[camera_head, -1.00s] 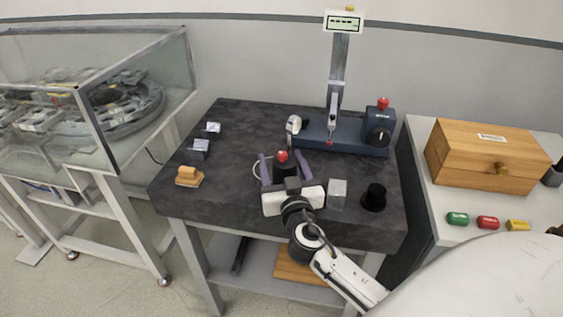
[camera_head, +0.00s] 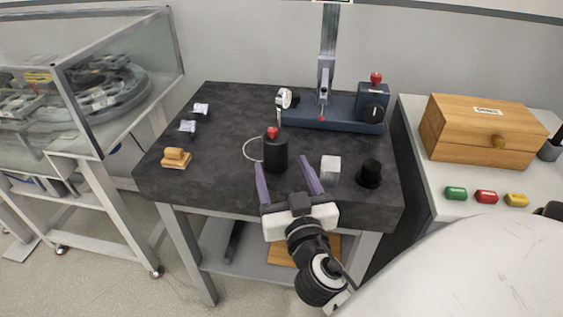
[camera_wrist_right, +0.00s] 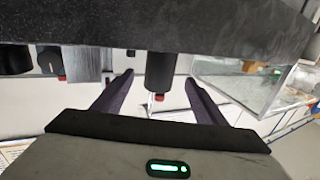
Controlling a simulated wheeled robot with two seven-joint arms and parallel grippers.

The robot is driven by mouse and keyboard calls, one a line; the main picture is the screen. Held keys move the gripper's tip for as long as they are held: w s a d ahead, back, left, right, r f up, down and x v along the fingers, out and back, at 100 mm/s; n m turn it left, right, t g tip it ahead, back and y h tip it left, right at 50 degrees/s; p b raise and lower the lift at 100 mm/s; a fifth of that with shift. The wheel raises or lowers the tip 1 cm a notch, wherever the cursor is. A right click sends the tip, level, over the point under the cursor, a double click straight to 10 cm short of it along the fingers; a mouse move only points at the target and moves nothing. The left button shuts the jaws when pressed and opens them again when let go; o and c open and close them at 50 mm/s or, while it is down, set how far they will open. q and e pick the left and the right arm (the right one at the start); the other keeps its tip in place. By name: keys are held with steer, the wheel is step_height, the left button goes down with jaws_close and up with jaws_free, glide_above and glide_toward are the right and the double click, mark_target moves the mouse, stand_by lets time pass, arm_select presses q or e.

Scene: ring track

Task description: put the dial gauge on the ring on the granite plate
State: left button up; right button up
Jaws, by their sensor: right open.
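The dial gauge has a round white dial (camera_head: 285,98) on a post above a black cylindrical base (camera_head: 275,155) with a red knob. It stands upright on the dark granite plate (camera_head: 225,125). A thin pale ring (camera_head: 252,149) shows on the plate at the base's left; the base hides its right part, so I cannot tell whether it stands inside. My right gripper (camera_head: 281,164) is open at the plate's front edge, its purple fingertips either side of the base's near side, apart from it. The base also shows between the fingers in the wrist view (camera_wrist_right: 161,72), upside down. My left gripper is out of view.
A blue measuring stand (camera_head: 335,112) stands behind. A silver block (camera_head: 331,169) and a black knobbed piece (camera_head: 370,173) stand right of the gripper. Small blocks (camera_head: 187,130) and a wooden piece (camera_head: 176,158) lie left. A wooden box (camera_head: 485,130) is on the right table.

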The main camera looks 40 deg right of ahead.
mark_target(278, 157)
steer(key=shift+w+d+f+b, duration=0.15)
steer(key=shift+w+f+b, duration=0.25)
steer(key=shift+b, duration=0.2)
steer(key=shift+w+d+r, duration=0.1)
steer(key=shift+w+r, duration=0.1)
steer(key=x, duration=0.1)
steer(key=p+x, duration=0.1)
steer(key=x, duration=0.2)
steer(key=shift+w+d+r, duration=0.15)
steer(key=shift+w+r, duration=0.05)
steer(key=shift+r, duration=0.1)
steer(key=shift+w+d, duration=0.25)
steer(key=shift+w, duration=0.25)
steer(key=x, duration=0.2)
steer(key=p+x, duration=0.1)
steer(key=x, duration=0.1)
steer(key=shift+w+d+f, duration=0.2)
steer(key=shift+w+f, duration=0.05)
steer(key=shift+w, duration=0.05)
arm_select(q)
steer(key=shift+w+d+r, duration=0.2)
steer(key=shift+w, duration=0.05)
arm_select(e)
steer(key=c, duration=1.4)
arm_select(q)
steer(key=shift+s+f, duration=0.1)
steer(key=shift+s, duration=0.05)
arm_select(e)
steer(key=shift+r, duration=0.1)
steer(key=shift+c, duration=1.3)
